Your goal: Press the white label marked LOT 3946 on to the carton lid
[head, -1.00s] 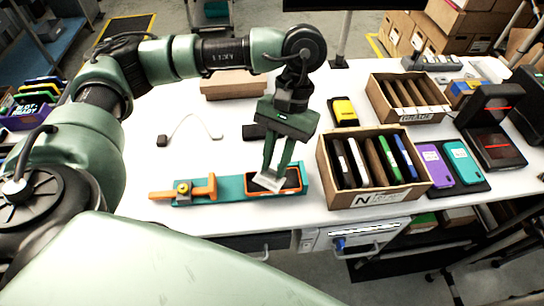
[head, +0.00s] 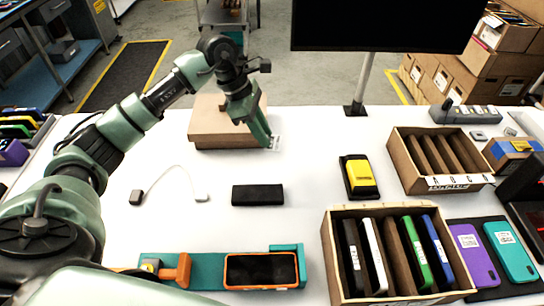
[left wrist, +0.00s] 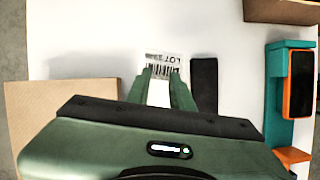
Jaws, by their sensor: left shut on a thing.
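My left gripper (head: 270,144) is shut on a white label (head: 277,142) at the right end of the closed brown carton (head: 210,125). In the left wrist view the label (left wrist: 168,66) shows a barcode and the print LOT; its number is too small to read surely. The label juts out between the green fingertips (left wrist: 162,76). In that view the carton (left wrist: 55,115) lies to the left, and the label is off its lid, apart from its edge. The gripper hides part of the carton's right side in the head view. My right gripper is not in view.
A black block (head: 257,195) lies in front of the carton. A teal fixture (head: 207,268) with an orange-framed phone is at the table front. A white cable (head: 180,170) lies at left. Sorting boxes (head: 335,265) stand at right. The monitor post (head: 358,85) rises at the back.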

